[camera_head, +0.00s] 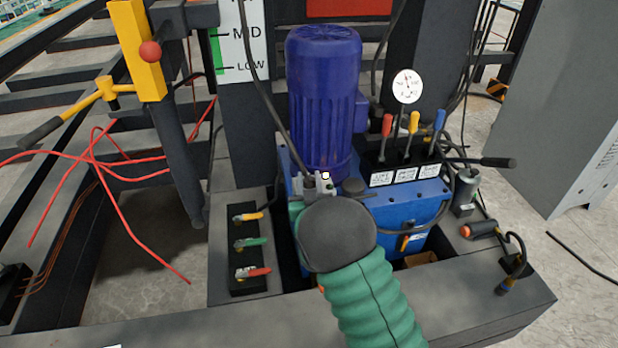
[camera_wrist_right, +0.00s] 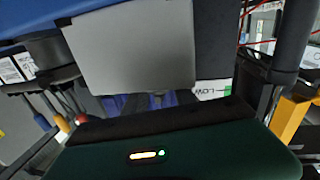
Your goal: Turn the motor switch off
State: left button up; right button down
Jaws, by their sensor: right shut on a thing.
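The tall blue ribbed motor (camera_head: 322,95) stands upright on the blue power unit (camera_head: 395,215) in the head view. My right gripper (camera_head: 316,184) is at the front foot of the motor, shut on a small part there. My dark wrist hides most of that part, so I cannot make out the motor switch or its position. In the right wrist view, which is upside down, a grey flat plate (camera_wrist_right: 130,50) fills the upper middle, with bits of the motor (camera_wrist_right: 185,97) beyond it. My left gripper is not in view.
Red, yellow and blue levers (camera_head: 411,123) stand right of the motor, below a round gauge (camera_head: 407,86). A valve block (camera_head: 248,245) with yellow, green and red handles is left of my wrist. A yellow post (camera_head: 138,50), red cables and a hanging black cable are nearby.

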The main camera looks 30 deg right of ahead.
jog(key=n+y, duration=0.2)
jog(key=n+t+y, duration=0.1)
jog(key=y, duration=0.2)
jog(key=shift+s+d+f+n+p, duration=0.1)
jog(key=shift+n+p, duration=0.2)
jog(key=shift+n, duration=0.1)
jog(key=n+y+p, duration=0.1)
jog(key=n+y, duration=0.1)
jog(key=y, duration=0.2)
jog(key=n+y+p, duration=0.1)
jog(key=n+y, duration=0.1)
jog(key=y, duration=0.1)
jog(key=shift+n+g+y, duration=0.3)
jog(key=shift+y, duration=0.1)
jog(key=c, duration=1)
grip_release()
jog(key=shift+c, duration=0.2)
